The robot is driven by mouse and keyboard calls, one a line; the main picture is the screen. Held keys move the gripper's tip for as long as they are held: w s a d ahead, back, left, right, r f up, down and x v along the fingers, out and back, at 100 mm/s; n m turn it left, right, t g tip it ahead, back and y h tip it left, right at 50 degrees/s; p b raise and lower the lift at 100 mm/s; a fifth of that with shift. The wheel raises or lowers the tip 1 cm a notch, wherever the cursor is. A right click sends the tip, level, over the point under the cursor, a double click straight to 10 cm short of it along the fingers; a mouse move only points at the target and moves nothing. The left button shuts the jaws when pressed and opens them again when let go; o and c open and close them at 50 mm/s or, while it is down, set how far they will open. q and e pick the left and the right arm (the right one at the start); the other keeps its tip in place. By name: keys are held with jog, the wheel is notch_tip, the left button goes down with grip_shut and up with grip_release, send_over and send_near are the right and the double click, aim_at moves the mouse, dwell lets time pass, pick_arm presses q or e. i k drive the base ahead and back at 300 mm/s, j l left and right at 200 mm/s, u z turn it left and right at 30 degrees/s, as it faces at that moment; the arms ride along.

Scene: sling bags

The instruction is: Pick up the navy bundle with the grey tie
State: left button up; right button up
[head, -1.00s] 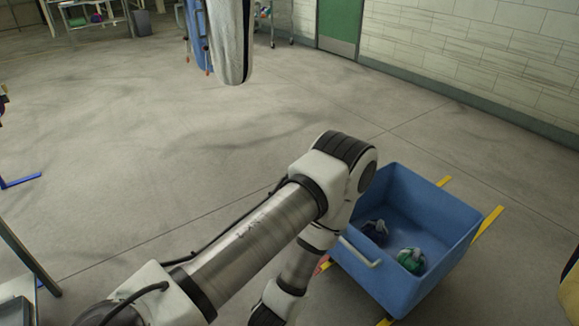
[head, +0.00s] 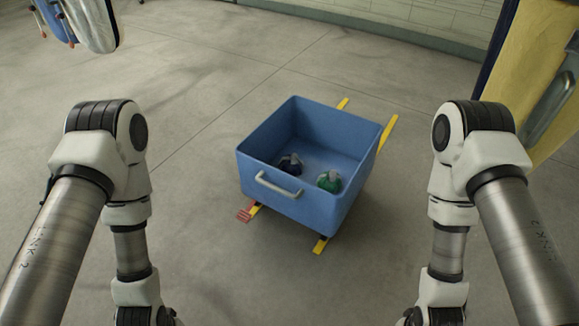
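A small navy bundle (head: 290,164) with a grey tie on top lies inside the blue bin (head: 268,197), near its left side. A green bundle (head: 329,182), also with a light grey tie, lies to its right in the same bin. The lower part of the navy bundle is partly hidden by the bin's front wall. My two arms hang on either side of the bin, apart from it. Both grippers are below the lower edge of the head view, so their fingers do not show.
The bin has a grey handle (head: 279,187) on its front wall and stands among yellow floor strips (head: 388,132). A reddish piece (head: 245,212) lies at its front left corner. A yellow hanging bag (head: 531,75) is at the right. The floor around the bin is mostly clear.

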aim_at(291, 164)
jog(key=i+j+z, duration=0.1)
jog(key=z, duration=0.55)
jog(key=i+j+z, duration=0.15)
jog(key=i+j, duration=0.3)
jog(key=i+j+z, duration=0.2)
jog(key=i+j, duration=0.2)
jog(key=i+j+z, duration=0.15)
jog(key=i+j, duration=0.2)
jog(key=j, duration=0.25)
